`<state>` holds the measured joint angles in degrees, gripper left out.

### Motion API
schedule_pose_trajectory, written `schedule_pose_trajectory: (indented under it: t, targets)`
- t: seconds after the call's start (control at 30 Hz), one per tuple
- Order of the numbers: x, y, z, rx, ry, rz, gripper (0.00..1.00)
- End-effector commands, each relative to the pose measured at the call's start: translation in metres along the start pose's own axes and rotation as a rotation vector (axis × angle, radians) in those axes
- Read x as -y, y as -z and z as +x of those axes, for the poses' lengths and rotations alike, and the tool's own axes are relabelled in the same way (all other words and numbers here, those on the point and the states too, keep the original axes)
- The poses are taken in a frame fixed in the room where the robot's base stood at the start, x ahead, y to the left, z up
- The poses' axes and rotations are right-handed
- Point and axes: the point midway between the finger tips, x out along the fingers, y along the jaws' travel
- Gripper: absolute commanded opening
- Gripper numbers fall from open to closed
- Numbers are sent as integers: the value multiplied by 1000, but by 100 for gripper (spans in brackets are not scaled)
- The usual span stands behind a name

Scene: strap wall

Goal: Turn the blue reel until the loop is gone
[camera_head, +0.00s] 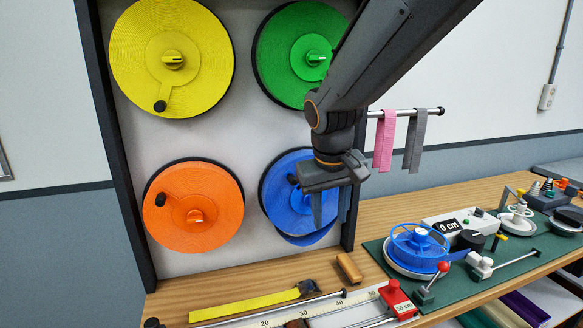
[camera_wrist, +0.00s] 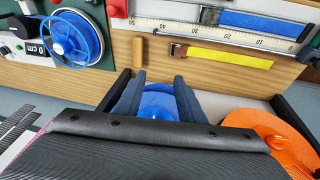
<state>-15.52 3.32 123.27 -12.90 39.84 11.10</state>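The blue reel (camera_head: 282,203) hangs at the lower right of the wall board, partly hidden behind my gripper. A black crank knob (camera_head: 292,180) shows at its upper left. A slack blue loop (camera_head: 305,239) sags below its lower edge. My gripper (camera_head: 331,215) is in front of the reel's right half with its two fingers apart. In the wrist view my gripper (camera_wrist: 159,80) has its fingers spread, and part of the blue reel (camera_wrist: 158,103) shows between them. Nothing is visibly held. Whether a finger touches the reel I cannot tell.
A yellow reel (camera_head: 205,60), a green reel (camera_head: 278,60) and an orange reel (camera_head: 220,220) share the board. The bench below holds a yellow strap (camera_head: 240,304), a wooden block (camera_head: 348,268) and a blue spool (camera_head: 405,255) beside a display reading 0 cm (camera_head: 449,225).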

Motion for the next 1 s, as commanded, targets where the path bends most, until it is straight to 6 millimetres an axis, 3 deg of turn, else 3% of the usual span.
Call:
schedule_pose_trajectory:
  t: [0.03,0.13,0.23,0.37,0.47,0.8,1.0]
  targets:
    - [14,27,-25,-34,-14,-34,36]
    - [34,66,-65,-85,-47,-69,36]
    - [49,90,-96,-124,-70,-88,36]
    - [58,104,-113,-147,-86,-97,36]
    - [58,108,-110,-148,-90,-97,36]
    - [54,114,-60,-147,-89,-96,36]
    - [52,117,-44,-149,-88,-96,36]
